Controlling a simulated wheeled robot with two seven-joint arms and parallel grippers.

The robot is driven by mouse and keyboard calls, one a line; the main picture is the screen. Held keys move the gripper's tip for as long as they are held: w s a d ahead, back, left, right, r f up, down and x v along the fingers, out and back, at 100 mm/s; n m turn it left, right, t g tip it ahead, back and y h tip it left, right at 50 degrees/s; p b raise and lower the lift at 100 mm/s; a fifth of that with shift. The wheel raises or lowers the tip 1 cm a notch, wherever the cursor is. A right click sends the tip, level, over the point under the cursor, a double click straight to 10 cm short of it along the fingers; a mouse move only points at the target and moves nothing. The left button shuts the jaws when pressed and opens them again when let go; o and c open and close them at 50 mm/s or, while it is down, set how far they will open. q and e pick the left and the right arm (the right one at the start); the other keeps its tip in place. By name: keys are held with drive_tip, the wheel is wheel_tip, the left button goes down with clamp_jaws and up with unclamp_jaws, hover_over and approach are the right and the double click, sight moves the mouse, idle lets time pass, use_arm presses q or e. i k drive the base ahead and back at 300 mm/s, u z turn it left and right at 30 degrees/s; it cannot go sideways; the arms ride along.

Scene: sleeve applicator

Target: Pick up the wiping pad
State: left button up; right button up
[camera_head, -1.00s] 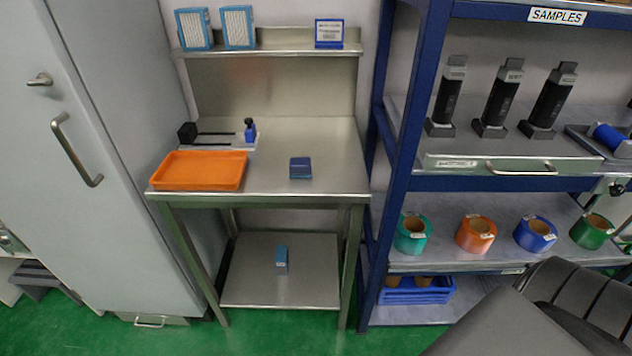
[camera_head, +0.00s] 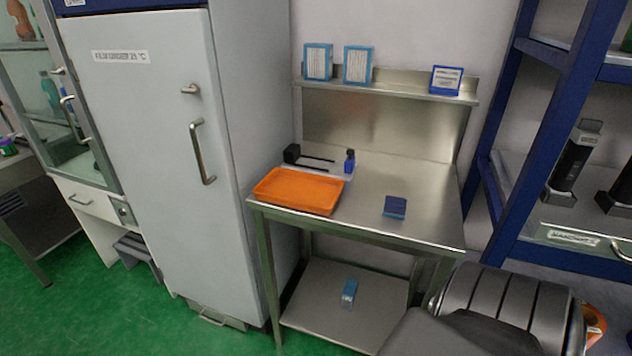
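A small flat dark blue block (camera_head: 395,207), which may be the wiping pad, lies on the steel table (camera_head: 425,225) right of the orange tray. I cannot tell for sure that it is the pad. A small light blue box (camera_head: 349,292) stands on the table's lower shelf. The orange tray (camera_head: 299,190) lies on the left of the tabletop and looks empty. A dark grey part of my own body shows at the lower right. Neither gripper is in view.
A small fixture with a black block and a blue piece (camera_head: 349,161) stands behind the tray. Boxes (camera_head: 318,62) and a blue-framed card (camera_head: 446,80) stand on the upper shelf. A tall grey cabinet (camera_head: 160,150) is left, a blue rack (camera_head: 545,130) right. Green floor is free in front.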

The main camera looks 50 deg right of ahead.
sight(394, 207)
drive_tip(key=u, duration=0.55)
drive_tip(key=i, duration=1.05)
drive_tip(key=z, duration=2.15)
